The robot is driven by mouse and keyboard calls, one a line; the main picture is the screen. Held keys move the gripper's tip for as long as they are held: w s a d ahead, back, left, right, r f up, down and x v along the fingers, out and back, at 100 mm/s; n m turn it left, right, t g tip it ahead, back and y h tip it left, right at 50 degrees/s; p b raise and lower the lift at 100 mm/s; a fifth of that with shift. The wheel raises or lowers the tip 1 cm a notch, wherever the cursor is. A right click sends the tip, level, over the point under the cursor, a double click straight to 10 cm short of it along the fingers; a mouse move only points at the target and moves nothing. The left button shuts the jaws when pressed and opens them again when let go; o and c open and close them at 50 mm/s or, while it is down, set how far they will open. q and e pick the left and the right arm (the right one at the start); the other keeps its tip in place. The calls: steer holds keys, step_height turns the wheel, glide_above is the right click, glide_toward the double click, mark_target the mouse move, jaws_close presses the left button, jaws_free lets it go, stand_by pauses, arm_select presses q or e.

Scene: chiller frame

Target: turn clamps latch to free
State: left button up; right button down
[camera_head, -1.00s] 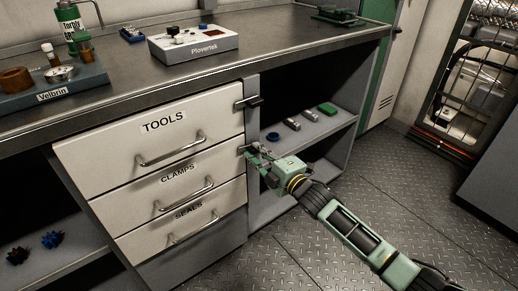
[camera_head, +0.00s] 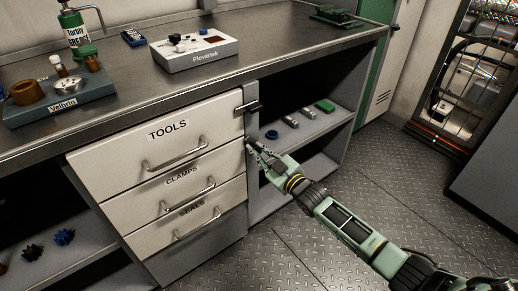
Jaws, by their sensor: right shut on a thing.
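The drawer labelled CLAMPS (camera_head: 192,173) is the middle one in the white drawer stack and is closed. My right gripper (camera_head: 252,149) is at the right edge of this drawer, against the grey cabinet post. It is shut on the clamps latch, which its fingers almost wholly hide, so I cannot tell which way the latch points. My right arm reaches in from the lower right. My left gripper is out of view.
The black latch (camera_head: 247,108) by the closed TOOLS drawer (camera_head: 150,127) lies across the post just above my gripper. The SEALS drawer (camera_head: 180,220) below is closed. An open shelf (camera_head: 300,141) with small parts is right of the post. The patterned floor is clear.

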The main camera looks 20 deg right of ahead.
steer(key=m, duration=0.2)
steer(key=shift+d+m, duration=0.1)
steer(key=shift+m, duration=0.2)
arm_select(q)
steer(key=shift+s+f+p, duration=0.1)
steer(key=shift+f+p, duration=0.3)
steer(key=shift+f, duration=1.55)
arm_select(e)
steer(key=shift+d+m, duration=0.1)
steer(key=shift+m, duration=1.1)
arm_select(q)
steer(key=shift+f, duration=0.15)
arm_select(e)
steer(key=shift+m, duration=0.3)
steer(key=c, duration=1.8)
jaws_free()
steer(key=shift+o, duration=0.2)
steer(key=v, duration=1.2)
steer(key=shift+w, duration=0.1)
